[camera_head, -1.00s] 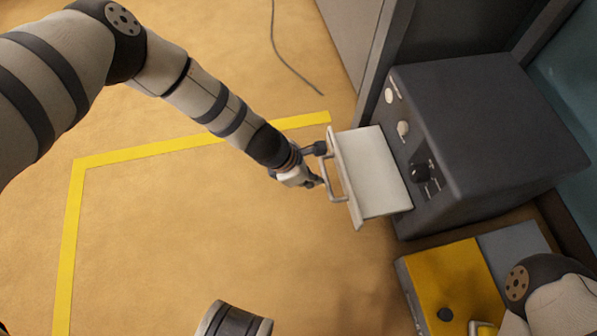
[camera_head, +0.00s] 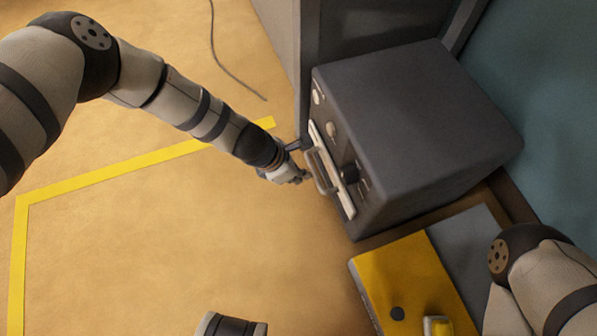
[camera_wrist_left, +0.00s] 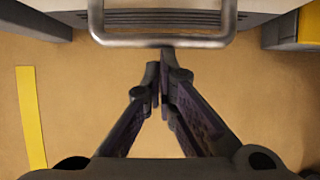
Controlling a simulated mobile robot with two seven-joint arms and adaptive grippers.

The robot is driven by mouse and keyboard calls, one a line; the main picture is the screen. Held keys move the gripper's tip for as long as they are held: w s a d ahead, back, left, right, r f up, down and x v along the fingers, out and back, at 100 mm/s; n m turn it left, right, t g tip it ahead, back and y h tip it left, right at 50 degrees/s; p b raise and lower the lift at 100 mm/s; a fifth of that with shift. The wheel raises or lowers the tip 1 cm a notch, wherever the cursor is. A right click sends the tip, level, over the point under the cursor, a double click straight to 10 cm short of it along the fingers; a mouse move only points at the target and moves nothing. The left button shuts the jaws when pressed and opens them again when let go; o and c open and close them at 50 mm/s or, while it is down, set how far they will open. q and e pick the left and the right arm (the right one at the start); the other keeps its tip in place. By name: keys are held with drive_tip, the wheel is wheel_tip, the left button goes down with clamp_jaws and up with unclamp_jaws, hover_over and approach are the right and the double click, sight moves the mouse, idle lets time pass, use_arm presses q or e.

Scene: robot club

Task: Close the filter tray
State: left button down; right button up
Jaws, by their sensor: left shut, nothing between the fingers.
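The filter tray (camera_head: 331,168) is a white-fronted drawer in the side of a dark grey box-shaped machine (camera_head: 420,130). Its front now sits close against the machine face; whether a thin gap is left I cannot tell. A grey bar handle (camera_head: 320,171) stands out from the tray front. My left gripper (camera_head: 303,176) is shut and empty, right beside the handle. In the left wrist view the shut fingertips (camera_wrist_left: 160,75) lie just below the handle (camera_wrist_left: 163,38); contact is not clear.
A yellow and grey case (camera_head: 405,280) lies below the machine, near my right arm. Knobs (camera_head: 348,172) sit on the machine face beside the tray. A yellow floor line (camera_head: 110,176) and a cable (camera_head: 225,65) lie on open floor at left.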

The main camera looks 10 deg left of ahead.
use_arm(q)
drive_tip(key=shift+w+d+r, duration=0.15)
drive_tip(key=shift+r, duration=0.05)
drive_tip(key=v, duration=1.2)
drive_tip(key=shift+a+f, duration=0.2)
drive_tip(key=shift+a, duration=0.05)
